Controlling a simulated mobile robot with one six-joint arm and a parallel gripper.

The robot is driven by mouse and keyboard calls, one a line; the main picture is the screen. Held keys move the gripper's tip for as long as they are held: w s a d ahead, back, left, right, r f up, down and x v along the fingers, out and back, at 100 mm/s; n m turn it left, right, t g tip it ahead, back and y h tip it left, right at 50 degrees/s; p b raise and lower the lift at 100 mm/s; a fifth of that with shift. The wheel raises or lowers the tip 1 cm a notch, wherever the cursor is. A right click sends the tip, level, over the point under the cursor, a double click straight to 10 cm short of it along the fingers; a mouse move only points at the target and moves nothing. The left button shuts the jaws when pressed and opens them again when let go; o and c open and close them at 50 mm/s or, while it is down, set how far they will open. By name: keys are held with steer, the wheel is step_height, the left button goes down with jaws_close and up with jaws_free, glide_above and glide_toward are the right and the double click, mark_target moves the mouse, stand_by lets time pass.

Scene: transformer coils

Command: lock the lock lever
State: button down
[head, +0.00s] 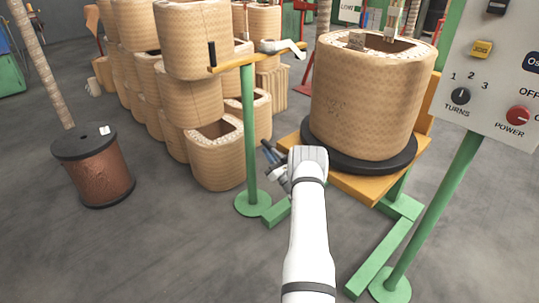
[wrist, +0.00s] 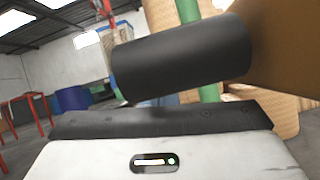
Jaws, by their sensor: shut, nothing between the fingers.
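My gripper (head: 268,151) shows small and dark in the head view, left of the turntable and close to the green post; it is shut and empty. No part is labelled as the lock lever. In the wrist view, a thick black cylindrical grip (wrist: 180,55) is close in front of the camera, beside a brown-orange surface (wrist: 285,50). I cannot match this grip to a part in the head view; contact with my gripper cannot be told.
A large tan coil (head: 365,105) stands on a black turntable (head: 400,163) over an orange base. The green post (head: 248,130) holds the orange bar. Stacked coils (head: 215,160) stand behind it. A control panel (head: 495,75) is at right, a copper spool (head: 95,170) at left. Floor is clear at front left.

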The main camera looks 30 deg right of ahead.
steer(key=s+f, duration=0.8)
steer(key=shift+f+b, duration=0.15)
steer(key=shift+b, duration=0.25)
steer(key=shift+d, duration=0.1)
